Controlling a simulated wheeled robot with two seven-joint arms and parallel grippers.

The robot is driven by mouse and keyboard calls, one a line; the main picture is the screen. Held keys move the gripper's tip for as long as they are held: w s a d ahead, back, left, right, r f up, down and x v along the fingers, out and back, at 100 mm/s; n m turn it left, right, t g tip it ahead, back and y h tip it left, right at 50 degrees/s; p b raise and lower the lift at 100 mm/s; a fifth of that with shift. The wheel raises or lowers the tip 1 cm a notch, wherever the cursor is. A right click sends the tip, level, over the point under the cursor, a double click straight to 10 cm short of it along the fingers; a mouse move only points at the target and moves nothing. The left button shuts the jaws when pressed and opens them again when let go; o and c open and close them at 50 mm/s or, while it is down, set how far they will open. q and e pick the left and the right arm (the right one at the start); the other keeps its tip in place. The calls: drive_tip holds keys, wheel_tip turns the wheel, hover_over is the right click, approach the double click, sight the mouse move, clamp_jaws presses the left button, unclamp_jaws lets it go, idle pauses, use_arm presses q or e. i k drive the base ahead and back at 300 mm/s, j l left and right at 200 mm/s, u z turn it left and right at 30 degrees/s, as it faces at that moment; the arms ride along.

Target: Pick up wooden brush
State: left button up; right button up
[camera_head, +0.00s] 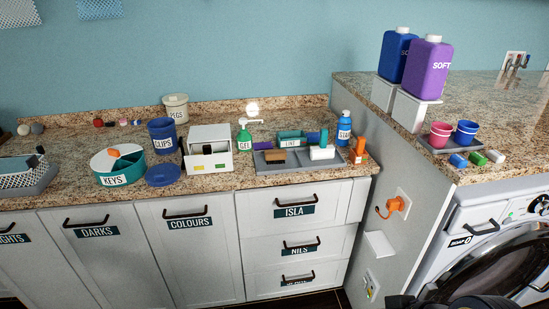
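A small brown block-like object (275,157), which looks like the wooden brush, lies on the left part of a grey tray (302,167) on the granite counter. Its bristles cannot be made out at this size. A white object (322,153) lies to its right on the same tray, and a teal LINT box (291,139) stands behind it. No gripper fingers show in the head view. A dark shape at the bottom right edge may be part of my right arm. Nothing touches the brown object.
A green bottle (244,138) and a white box (210,148) stand left of the tray. A blue bottle (344,128) and an orange-brown item (358,152) are on its right. The raised right counter (470,115) and its side panel flank this counter. Drawers (297,240) are below.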

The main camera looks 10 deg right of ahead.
sight(276, 156)
drive_tip(key=i+j, duration=0.25)
drive_tip(key=i, duration=0.25)
drive_tip(key=i+j+z, duration=0.1)
drive_tip(key=i+j, duration=0.2)
drive_tip(key=i, duration=0.2)
drive_tip(key=i+j, duration=0.3)
drive_tip(key=i, duration=0.25)
